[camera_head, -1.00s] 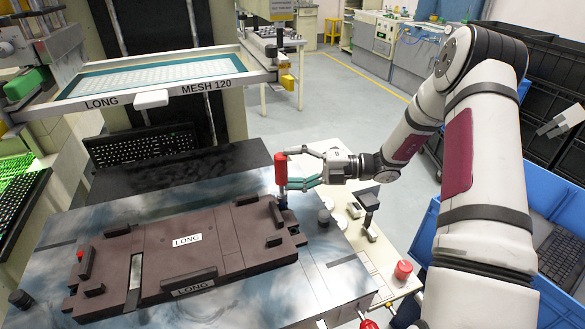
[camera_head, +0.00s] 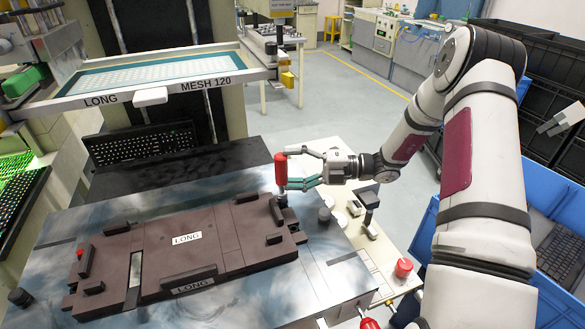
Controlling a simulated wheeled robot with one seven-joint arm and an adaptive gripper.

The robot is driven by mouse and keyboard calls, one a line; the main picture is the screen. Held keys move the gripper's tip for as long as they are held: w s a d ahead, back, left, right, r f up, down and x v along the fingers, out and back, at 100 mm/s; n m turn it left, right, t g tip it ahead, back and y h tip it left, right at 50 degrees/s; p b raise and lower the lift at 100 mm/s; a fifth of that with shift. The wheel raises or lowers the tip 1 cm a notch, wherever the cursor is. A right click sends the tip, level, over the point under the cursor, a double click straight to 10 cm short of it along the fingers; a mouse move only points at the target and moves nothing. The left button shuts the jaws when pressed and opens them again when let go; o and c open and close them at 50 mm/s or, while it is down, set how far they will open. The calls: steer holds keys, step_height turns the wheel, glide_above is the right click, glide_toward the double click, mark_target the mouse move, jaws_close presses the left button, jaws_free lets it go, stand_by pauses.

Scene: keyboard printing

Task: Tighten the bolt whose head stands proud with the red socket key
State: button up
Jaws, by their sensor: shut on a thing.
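The red socket key (camera_head: 281,170) stands about upright at the far right corner of the brown fixture plate (camera_head: 215,232), which carries LONG labels. My gripper (camera_head: 285,168) is shut on the key's red handle, reaching in from the right. The key's lower end is at a dark bolt spot (camera_head: 283,200) by the fixture's right edge. The bolt head there is mostly hidden by the key and fingers, so I cannot tell whether it stands proud or how the socket sits on it.
A screen frame (camera_head: 150,78) marked LONG and MESH 120 hangs behind the fixture. Dark cylindrical knobs (camera_head: 324,217) and a red button (camera_head: 403,268) are to the right. A blue crate (camera_head: 452,262) stands at far right.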

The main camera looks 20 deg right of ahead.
steer(key=shift+f, duration=0.2)
stand_by(0.3)
steer(key=shift+f+b, duration=0.4)
steer(key=shift+f, duration=0.25)
steer(key=o, duration=1.8)
steer(key=shift+c, duration=0.2)
steer(key=shift+v, duration=2.45)
steer(key=shift+d, duration=0.1)
steer(key=v, duration=1.2)
